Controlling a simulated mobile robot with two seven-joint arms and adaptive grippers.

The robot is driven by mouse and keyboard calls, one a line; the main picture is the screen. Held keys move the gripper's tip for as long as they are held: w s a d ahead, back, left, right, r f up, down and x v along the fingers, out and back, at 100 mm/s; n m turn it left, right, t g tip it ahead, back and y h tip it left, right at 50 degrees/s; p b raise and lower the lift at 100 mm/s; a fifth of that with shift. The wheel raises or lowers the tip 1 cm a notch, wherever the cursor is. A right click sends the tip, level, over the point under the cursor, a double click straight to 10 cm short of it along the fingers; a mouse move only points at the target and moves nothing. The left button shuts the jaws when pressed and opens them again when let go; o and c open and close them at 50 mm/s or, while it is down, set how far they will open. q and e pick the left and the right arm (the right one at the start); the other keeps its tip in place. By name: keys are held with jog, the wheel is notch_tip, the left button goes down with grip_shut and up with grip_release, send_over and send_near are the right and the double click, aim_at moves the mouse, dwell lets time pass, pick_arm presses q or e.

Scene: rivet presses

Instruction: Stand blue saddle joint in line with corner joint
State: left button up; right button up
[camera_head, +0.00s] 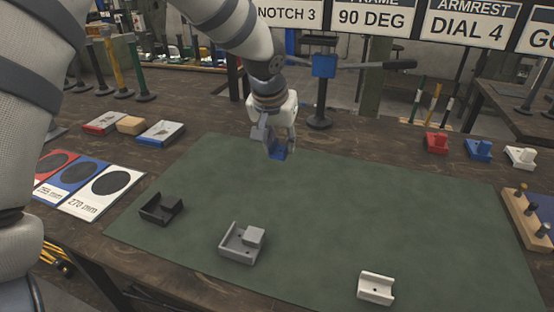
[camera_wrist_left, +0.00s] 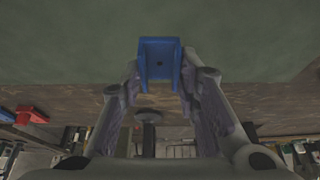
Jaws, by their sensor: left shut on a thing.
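The blue saddle joint (camera_head: 279,153) is a U-shaped piece held in my left gripper (camera_head: 278,138) near the back edge of the green mat. In the left wrist view the saddle joint (camera_wrist_left: 159,62) sits between the fingertips (camera_wrist_left: 160,88), its open channel showing. I cannot tell how far it is above the mat. On the mat, a grey joint (camera_head: 236,246) with a raised block at one corner lies front-centre; it looks like the corner joint. A black joint (camera_head: 160,208) lies to its left and a white saddle-shaped joint (camera_head: 376,288) to its right. My right gripper is out of view.
The green mat (camera_head: 330,215) is clear in its middle and right. Red, blue and white pieces (camera_head: 478,149) stand at the back right. A wooden peg block (camera_head: 527,217) borders the right edge. A lever press (camera_head: 322,95) stands behind the mat. Disc cards (camera_head: 88,187) lie left.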

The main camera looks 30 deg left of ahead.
aim_at(278, 147)
pick_arm(q)
jog(key=f, duration=0.1)
jog(key=w+a+f, duration=0.1)
jog(key=f, duration=0.1)
jog(key=shift+w+a, duration=0.2)
jog(key=shift+w, duration=0.05)
jog(key=x, duration=0.2)
jog(key=s+x, duration=0.1)
jog(key=x, duration=0.1)
jog(key=shift+a+f+b, duration=0.1)
jog(key=shift+a+b, duration=0.05)
jog(key=shift+b, duration=0.2)
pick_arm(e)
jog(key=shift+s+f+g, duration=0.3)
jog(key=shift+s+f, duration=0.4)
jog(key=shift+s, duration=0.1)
pick_arm(q)
jog(key=o, duration=0.9)
jog(key=shift+o, duration=0.2)
